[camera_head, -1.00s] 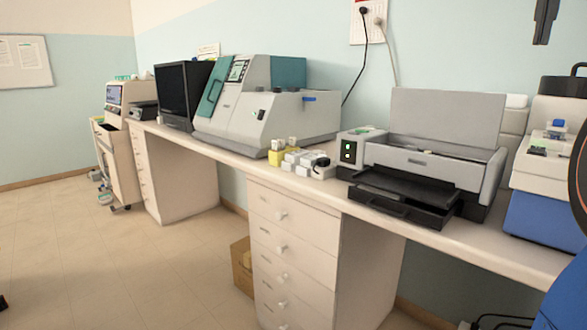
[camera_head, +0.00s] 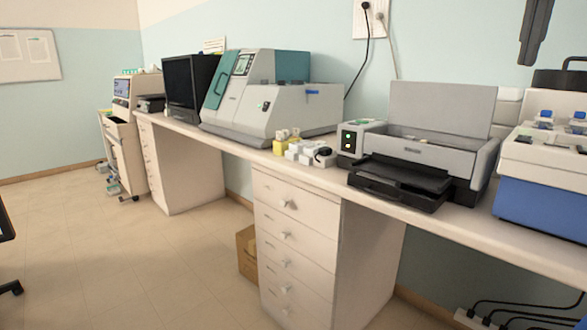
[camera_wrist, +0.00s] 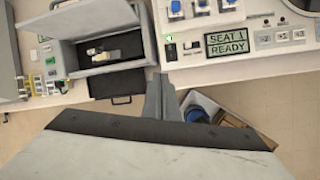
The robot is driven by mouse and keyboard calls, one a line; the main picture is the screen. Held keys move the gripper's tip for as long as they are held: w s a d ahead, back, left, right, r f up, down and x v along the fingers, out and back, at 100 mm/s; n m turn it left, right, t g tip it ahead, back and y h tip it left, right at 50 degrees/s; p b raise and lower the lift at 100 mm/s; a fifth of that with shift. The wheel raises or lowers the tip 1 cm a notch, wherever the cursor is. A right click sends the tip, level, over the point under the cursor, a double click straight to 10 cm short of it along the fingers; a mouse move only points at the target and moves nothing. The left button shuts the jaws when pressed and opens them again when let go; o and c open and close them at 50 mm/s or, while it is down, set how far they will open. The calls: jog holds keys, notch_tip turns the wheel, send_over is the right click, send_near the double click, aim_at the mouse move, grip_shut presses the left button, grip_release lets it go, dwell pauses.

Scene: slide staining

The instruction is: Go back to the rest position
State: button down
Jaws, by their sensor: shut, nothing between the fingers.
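My gripper (camera_head: 534,38) hangs at the top right of the head view, in front of the wall and above the bench. In the wrist view my gripper (camera_wrist: 160,98) points away from the camera with its fingers together and nothing between them. It is above the front edge of the bench, apart from the machines.
The bench (camera_head: 230,150) carries a grey machine with a raised lid (camera_head: 435,110), a blue-and-white machine (camera_head: 545,205), a teal-and-grey instrument (camera_head: 265,110) and small bottles (camera_head: 300,150). The wrist view shows a "SEAT 1 READY" display (camera_wrist: 227,43).

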jog(key=s+a+f+m, duration=0.1)
jog(key=a+f+m, duration=0.3)
jog(key=f, duration=0.4)
jog(key=s+a+f+m+t+y, duration=0.1)
jog(key=a+f+m, duration=0.3)
jog(key=f, duration=0.5)
jog(key=s+a+f+m, duration=0.1)
jog(key=a+f+m, duration=0.3)
jog(key=f, duration=0.4)
jog(key=s+a+f+m, duration=0.2)
jog(key=s+f+m, duration=0.1)
jog(key=f, duration=0.5)
jog(key=s+a+f+m+y, duration=0.1)
jog(key=s+a+f+m, duration=0.1)
jog(key=f, duration=0.7)
jog(key=s+a+f+m, duration=0.2)
jog(key=s+f+m, duration=0.2)
jog(key=f, duration=0.5)
jog(key=shift+s+a+f+m+y, duration=0.25)
jog(key=shift+m+y, duration=0.15)
jog(key=shift+m, duration=0.2)
jog(key=shift+r, duration=0.1)
